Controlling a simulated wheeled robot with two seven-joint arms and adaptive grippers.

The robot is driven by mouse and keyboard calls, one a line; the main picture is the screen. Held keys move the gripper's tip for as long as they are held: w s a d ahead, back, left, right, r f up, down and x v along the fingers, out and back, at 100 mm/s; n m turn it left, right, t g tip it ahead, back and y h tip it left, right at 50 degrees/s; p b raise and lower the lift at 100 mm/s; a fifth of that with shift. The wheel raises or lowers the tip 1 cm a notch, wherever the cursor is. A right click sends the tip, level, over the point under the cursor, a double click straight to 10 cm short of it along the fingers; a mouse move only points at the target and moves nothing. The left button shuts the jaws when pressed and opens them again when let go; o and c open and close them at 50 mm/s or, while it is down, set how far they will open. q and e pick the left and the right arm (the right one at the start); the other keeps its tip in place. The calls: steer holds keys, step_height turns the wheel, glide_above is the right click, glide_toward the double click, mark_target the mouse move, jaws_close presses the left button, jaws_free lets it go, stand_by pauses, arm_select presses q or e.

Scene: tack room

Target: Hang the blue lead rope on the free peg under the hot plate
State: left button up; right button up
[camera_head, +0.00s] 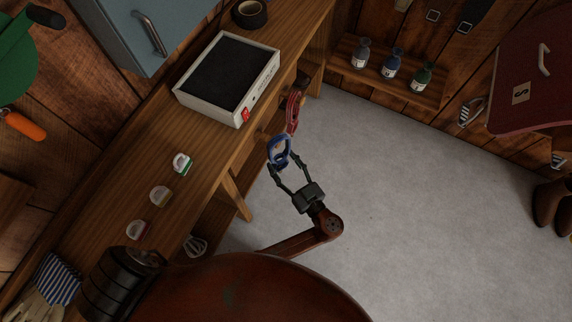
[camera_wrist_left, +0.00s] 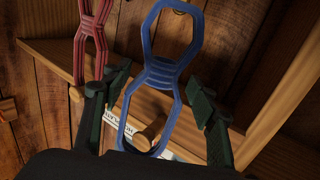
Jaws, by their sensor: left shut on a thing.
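The blue lead rope (camera_head: 279,153), a looped shape with a narrow wrapped middle, is in my left gripper (camera_head: 287,181), off the front of the counter. In the left wrist view the rope (camera_wrist_left: 160,71) stands between the two fingers of my left gripper (camera_wrist_left: 160,112), which is shut on it. A wooden peg (camera_wrist_left: 144,141) shows within its lower loop; I cannot tell whether it passes through or lies behind. The hot plate (camera_head: 228,77), a white box with a black top, sits on the counter above. My right gripper is not in view.
A red lead rope (camera_head: 294,108) hangs beside the blue one, under the hot plate's right end. The wooden counter (camera_head: 207,148) carries several small coloured items. Bottles stand on a shelf (camera_head: 385,75) at the back.

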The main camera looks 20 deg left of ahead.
mark_target(277, 165)
arm_select(q)
steer(key=shift+a, duration=0.95)
steer(key=shift+a+f, duration=0.1)
steer(key=shift+f, duration=0.1)
steer(key=shift+a+f, duration=0.15)
steer(key=shift+a, duration=0.2)
steer(key=shift+a+f, duration=0.1)
steer(key=shift+f, duration=0.05)
steer(key=shift+b, duration=0.3)
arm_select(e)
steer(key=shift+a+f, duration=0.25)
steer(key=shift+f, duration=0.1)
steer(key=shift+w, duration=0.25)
